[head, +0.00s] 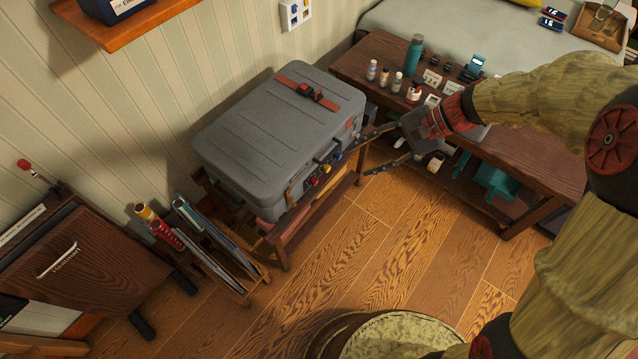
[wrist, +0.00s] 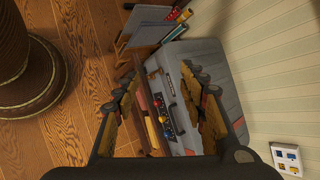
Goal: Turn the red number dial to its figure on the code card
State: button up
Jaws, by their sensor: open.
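A grey hard-shell case (head: 275,130) lies flat on a low wooden rack. Small coloured dials sit in a row on its front side: the red dial (head: 314,182), a yellow one (head: 325,168) and a blue one (head: 337,156). Their figures are too small to read. In the wrist view the case (wrist: 215,85) and its dial row lie beyond my fingers. My gripper (head: 366,155) is open and empty, just right of the case's front side, apart from the dials. Small white cards (head: 432,77) stand on the bench; I cannot tell which is the code card.
A wooden bench (head: 540,150) with bottles, a teal flask (head: 414,54) and small items stands at the right, under my arm. A file rack (head: 215,250) and a wooden cabinet (head: 80,260) stand left of the case. The floor in front (head: 400,240) is clear.

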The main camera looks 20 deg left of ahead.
aim_at(317, 183)
jog(key=w+a+f+m+y+p, duration=0.1)
jog(key=w+a+f+m+y, duration=0.35)
jog(key=f, duration=0.45)
jog(key=w+a+f+m+y+p, duration=0.1)
jog(key=w+a+f+m+y, duration=0.1)
jog(key=w+a+f+m, duration=0.45)
notch_tip(317, 183, down, 28)
jog(key=d+m+t+y, duration=0.1)
jog(key=d+m+t, duration=0.1)
jog(key=m+t, duration=0.6)
jog(key=shift+n+t, duration=0.4)
jog(key=shift+n, duration=0.1)
jog(key=x, duration=0.7)
jog(key=shift+r, duration=0.3)
jog(key=shift+s, duration=0.1)
jog(key=shift+c, duration=0.7)
jog(key=shift+b, duration=0.3)
grip_shut()
